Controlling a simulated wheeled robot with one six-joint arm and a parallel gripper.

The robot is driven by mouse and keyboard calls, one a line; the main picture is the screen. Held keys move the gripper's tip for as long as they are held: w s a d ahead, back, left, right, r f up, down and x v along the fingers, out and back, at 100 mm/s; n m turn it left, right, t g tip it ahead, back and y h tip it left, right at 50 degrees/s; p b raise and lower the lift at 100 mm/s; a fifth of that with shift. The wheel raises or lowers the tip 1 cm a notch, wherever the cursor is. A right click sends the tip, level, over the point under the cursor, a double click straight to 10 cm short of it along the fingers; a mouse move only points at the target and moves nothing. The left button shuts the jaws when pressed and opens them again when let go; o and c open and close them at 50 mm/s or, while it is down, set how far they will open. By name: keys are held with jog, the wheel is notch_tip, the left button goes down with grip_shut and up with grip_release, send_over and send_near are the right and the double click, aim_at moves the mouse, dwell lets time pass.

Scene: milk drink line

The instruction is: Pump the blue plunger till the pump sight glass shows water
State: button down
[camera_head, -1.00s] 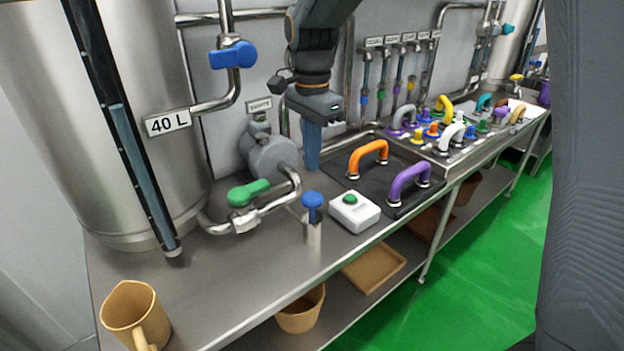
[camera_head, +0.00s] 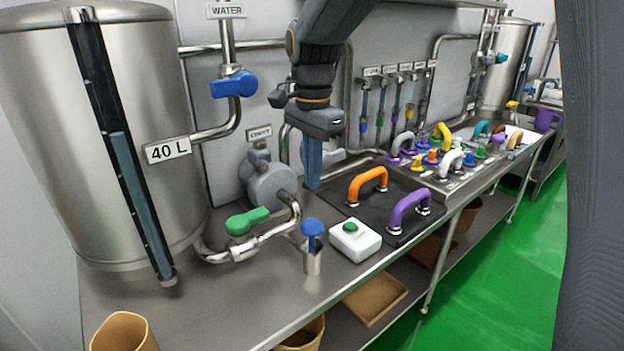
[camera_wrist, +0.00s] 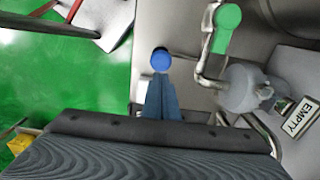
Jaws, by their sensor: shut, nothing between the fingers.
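The blue plunger (camera_head: 312,228) stands upright in a short steel cylinder (camera_head: 312,261) near the bench's front edge. Its round blue top shows in the wrist view (camera_wrist: 160,60). My gripper (camera_head: 312,186) points down with its blue-grey fingers together and empty, above and behind the plunger in the head view. In the wrist view my fingertips (camera_wrist: 160,84) lie just short of the blue top; I cannot tell the gap. The grey pump body (camera_head: 271,186) carries a sign (camera_head: 259,132) that reads EMPTY in the wrist view (camera_wrist: 299,117). I cannot make out any water in a sight glass.
A green-handled valve (camera_head: 247,221) lies left of the plunger. A white box with a green button (camera_head: 355,240) stands close on its right. Orange (camera_head: 367,184) and purple (camera_head: 410,207) handles are farther right. A 40 L tank (camera_head: 100,150) fills the left.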

jog(key=s+d+f+n+t+b, duration=0.1)
jog(key=s+d+f+n, duration=1)
jog(key=s+d+f, duration=0.3)
jog(key=shift+s+d+f+b, duration=0.35)
jog(key=shift+s+d, duration=0.15)
jog(key=shift+s, duration=0.15)
jog(key=shift+a, duration=0.1)
